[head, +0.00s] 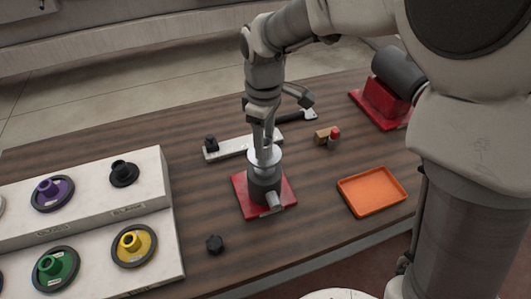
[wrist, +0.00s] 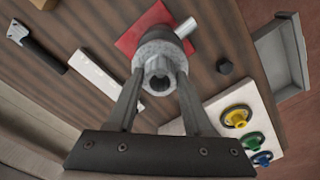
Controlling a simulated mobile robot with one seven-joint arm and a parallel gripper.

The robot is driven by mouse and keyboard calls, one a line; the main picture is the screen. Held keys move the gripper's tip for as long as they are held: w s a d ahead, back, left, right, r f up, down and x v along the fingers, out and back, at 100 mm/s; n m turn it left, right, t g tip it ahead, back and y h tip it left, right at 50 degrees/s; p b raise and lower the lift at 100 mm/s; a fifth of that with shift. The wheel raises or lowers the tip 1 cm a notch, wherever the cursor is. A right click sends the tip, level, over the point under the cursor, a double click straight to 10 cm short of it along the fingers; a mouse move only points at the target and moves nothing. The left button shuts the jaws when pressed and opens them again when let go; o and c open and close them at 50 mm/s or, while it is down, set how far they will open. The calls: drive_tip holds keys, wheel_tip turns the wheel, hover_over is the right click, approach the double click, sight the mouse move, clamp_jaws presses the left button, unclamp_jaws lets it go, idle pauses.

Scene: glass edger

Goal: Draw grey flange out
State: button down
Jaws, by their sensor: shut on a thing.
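The grey flange (head: 261,159) is a pale grey disc with a hollow hub, at the top of a dark grey cylindrical holder (head: 264,188) on a red base plate (head: 243,201). My gripper (head: 265,146) points down from above and is shut on the flange's hub. In the wrist view the flange (wrist: 158,56) sits between the two fingertips (wrist: 158,78), its hub opening facing the camera. The holder is mostly hidden behind it there, with a side stub showing. I cannot tell whether the flange is fully seated or slightly raised.
A stepped white rack (head: 82,222) at left holds purple, black, green and yellow flanges. An orange tray (head: 372,192) lies empty at right. A black knob (head: 215,244) stands in front. Behind are a white bar (head: 230,148), a hammer-like tool (head: 297,115) and small blocks (head: 325,136).

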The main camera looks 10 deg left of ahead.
drive_tip(key=shift+r+p, duration=1.9)
drive_tip(key=shift+r, duration=0.8)
drive_tip(key=shift+r, duration=0.1)
wheel_tip(320, 180, up, 4)
drive_tip(key=p, duration=0.3)
